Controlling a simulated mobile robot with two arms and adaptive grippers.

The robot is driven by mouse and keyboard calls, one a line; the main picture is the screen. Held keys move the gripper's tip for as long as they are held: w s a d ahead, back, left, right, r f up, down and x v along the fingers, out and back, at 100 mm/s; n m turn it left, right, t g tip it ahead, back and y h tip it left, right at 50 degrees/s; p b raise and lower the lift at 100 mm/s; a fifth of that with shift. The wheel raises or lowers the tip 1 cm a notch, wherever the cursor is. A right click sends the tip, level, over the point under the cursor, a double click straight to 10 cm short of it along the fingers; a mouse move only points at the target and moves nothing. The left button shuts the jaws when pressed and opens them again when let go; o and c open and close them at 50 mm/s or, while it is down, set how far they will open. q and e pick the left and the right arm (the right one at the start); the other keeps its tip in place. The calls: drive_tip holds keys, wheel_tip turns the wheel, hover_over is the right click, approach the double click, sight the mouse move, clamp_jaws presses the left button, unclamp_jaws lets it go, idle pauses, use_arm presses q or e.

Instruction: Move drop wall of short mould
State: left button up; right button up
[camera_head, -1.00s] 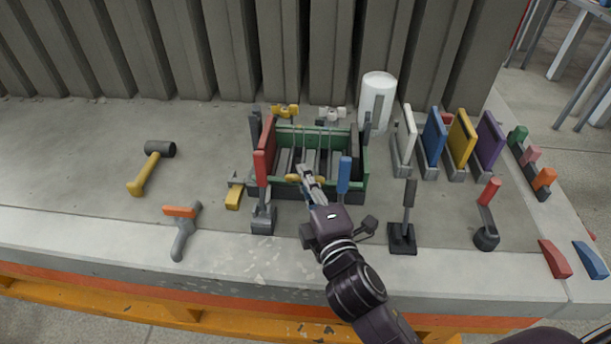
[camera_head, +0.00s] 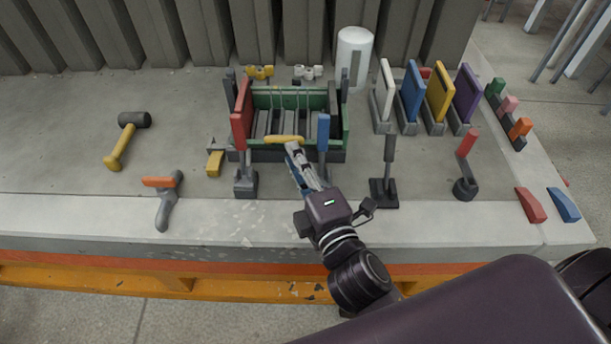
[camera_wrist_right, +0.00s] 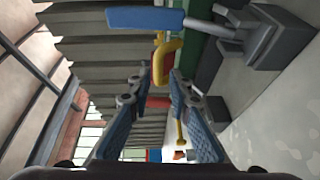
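The short mould is a green open box (camera_head: 338,130) with grey bars inside, standing on the concrete slab. A yellow handle (camera_head: 285,139) shows along its front side; I take it to belong to the drop wall, most of which I cannot make out. My right gripper (camera_head: 294,151) is just in front of this handle. In the right wrist view the fingers (camera_wrist_right: 155,85) are apart, with the yellow handle (camera_wrist_right: 165,58) just beyond the tips, and no grip on it shows. My left gripper is not in view.
A red-handled clamp (camera_head: 241,116) and a blue-handled clamp (camera_head: 323,131) stand upright at the mould's front. Coloured panels (camera_head: 440,92) stand to the right, beside a white cylinder (camera_head: 354,57). A mallet (camera_head: 120,148) lies left.

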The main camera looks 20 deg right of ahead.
drive_tip(key=shift+s+d+r, duration=0.1)
drive_tip(key=shift+s+d, duration=0.05)
drive_tip(key=shift+s, duration=2.75)
